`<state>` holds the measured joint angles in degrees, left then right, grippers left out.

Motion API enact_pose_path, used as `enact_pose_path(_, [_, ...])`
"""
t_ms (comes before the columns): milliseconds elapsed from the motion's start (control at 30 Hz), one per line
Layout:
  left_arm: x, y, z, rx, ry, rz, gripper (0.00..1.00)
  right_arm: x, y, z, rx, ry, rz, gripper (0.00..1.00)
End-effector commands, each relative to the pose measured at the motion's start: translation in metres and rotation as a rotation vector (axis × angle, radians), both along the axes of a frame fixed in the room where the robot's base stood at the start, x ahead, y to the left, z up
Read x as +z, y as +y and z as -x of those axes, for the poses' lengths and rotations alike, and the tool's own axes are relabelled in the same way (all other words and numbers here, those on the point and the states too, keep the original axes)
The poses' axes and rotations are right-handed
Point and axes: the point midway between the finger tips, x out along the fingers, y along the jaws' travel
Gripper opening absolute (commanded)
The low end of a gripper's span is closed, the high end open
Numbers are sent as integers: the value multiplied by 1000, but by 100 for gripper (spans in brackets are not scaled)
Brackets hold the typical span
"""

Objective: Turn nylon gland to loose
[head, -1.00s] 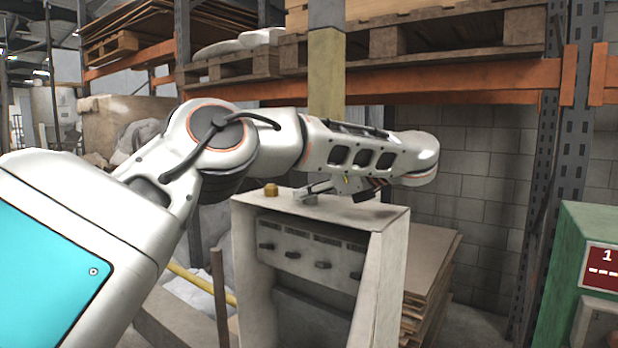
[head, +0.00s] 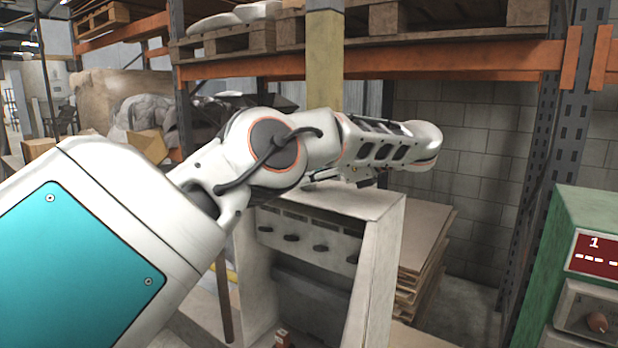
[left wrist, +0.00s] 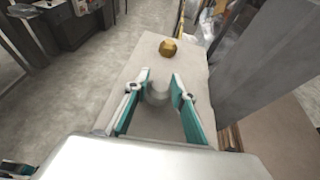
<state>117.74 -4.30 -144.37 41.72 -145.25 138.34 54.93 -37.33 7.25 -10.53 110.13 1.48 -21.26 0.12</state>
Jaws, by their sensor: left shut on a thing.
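The light grey nylon gland (left wrist: 158,94) stands on top of the pale metal box (head: 372,206). It shows in the left wrist view as a short round piece. My left gripper (left wrist: 160,84) is shut on it from above, with one teal-backed finger on each side. A brass-coloured gland (left wrist: 168,48) sits farther along the same box top, apart from my fingers. In the head view my own arm hides both glands and most of the left gripper.
The box front has a row of dark knobs (head: 321,248). A green cabinet (head: 545,270) stands at the far right. An orange shelf beam (head: 460,58) with pallets is behind and above my arm.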

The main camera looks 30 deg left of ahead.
Motion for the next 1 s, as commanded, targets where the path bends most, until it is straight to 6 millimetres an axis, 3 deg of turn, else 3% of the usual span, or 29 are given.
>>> enact_pose_path(33, [-2,0,1,2,4,3,3,1,1,0,0,-2,-1,24])
enact_pose_path(67, [-3,0,1,2,4,3,30,1,1,-1,0,-3,-2,24])
enact_pose_path(100, [-2,0,1,2,4,3,40,2,1,-1,0,-5,-2,24])
enact_pose_path(133, [-2,0,1,2,4,3,42,3,1,-1,0,-6,-3,24])
enact_pose_path(533, [1,-4,0,1,1,0,42,2,3,1,-1,-2,-6,24])
enact_pose_path(1000, [22,-58,3,1,0,1,42,2,2,-1,0,-4,-4,24])
